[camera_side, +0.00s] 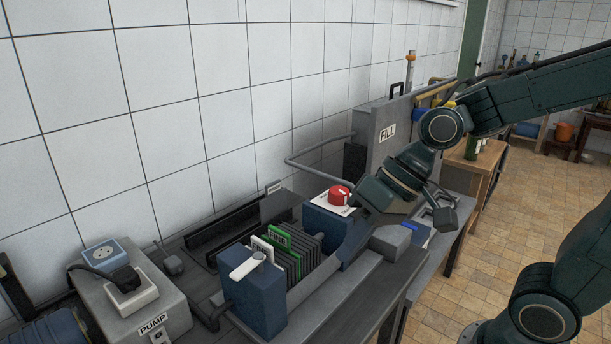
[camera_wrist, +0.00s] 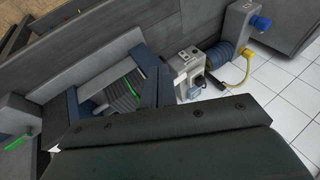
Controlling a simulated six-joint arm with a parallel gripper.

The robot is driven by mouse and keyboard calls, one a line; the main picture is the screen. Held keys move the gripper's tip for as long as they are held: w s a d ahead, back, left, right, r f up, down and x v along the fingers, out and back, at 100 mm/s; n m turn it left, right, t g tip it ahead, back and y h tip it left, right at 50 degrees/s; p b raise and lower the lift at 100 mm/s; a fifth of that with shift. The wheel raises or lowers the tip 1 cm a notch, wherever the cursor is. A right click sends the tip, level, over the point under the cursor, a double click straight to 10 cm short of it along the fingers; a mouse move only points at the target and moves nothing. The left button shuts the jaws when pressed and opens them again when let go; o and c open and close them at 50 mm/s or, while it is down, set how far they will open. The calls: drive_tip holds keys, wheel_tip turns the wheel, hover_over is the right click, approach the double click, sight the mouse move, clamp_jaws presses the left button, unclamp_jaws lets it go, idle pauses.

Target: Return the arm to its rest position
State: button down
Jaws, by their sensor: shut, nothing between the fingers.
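My gripper (camera_side: 354,243) hangs on the bent arm above the workbench, at the right end of the filter press in the side view. It points down and to the left. Its fingers are together with nothing visible between them, though the tips are hard to make out against the grey press.
The press has a blue end block (camera_side: 258,298), a red knob (camera_side: 339,194) and several plates (camera_side: 296,258). A pump box (camera_side: 145,312) stands at lower left, a tank marked FILL (camera_side: 387,150) behind. Open tiled floor (camera_side: 500,210) lies to the right.

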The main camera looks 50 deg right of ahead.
drive_tip(key=s+d+r+n+t+h, duration=0.1)
drive_tip(key=s+d+r+h, duration=0.3)
drive_tip(key=s+d, duration=0.4)
drive_tip(key=d+h, duration=0.1)
drive_tip(key=d, duration=0.2)
drive_tip(key=shift+t, duration=0.3)
drive_tip(key=c, duration=2)
unclamp_jaws()
drive_tip(key=shift+s, duration=0.1)
drive_tip(key=o, duration=0.7)
drive_tip(key=shift+w+r, duration=0.2)
drive_tip(key=shift+w, duration=0.05)
drive_tip(key=w+a+r+n+g, duration=0.1)
drive_tip(key=w+a+r+n, duration=0.3)
drive_tip(key=w, duration=0.3)
drive_tip(key=w+a+r+n+g, duration=0.2)
drive_tip(key=w+a+n, duration=0.1)
drive_tip(key=w+n, duration=0.3)
drive_tip(key=w+a+f+n+g, duration=0.1)
drive_tip(key=w+a+n, duration=0.2)
drive_tip(key=a, duration=0.1)
drive_tip(key=w+a+f+n, duration=0.1)
drive_tip(key=w+a+n, duration=0.2)
drive_tip(key=w+a, duration=0.1)
drive_tip(key=w+a+f+n+g, duration=0.1)
drive_tip(key=w+a+n, duration=0.2)
drive_tip(key=w+a, duration=0.1)
drive_tip(key=shift+w+a+f+g, duration=0.15)
drive_tip(key=shift+f+g, duration=0.15)
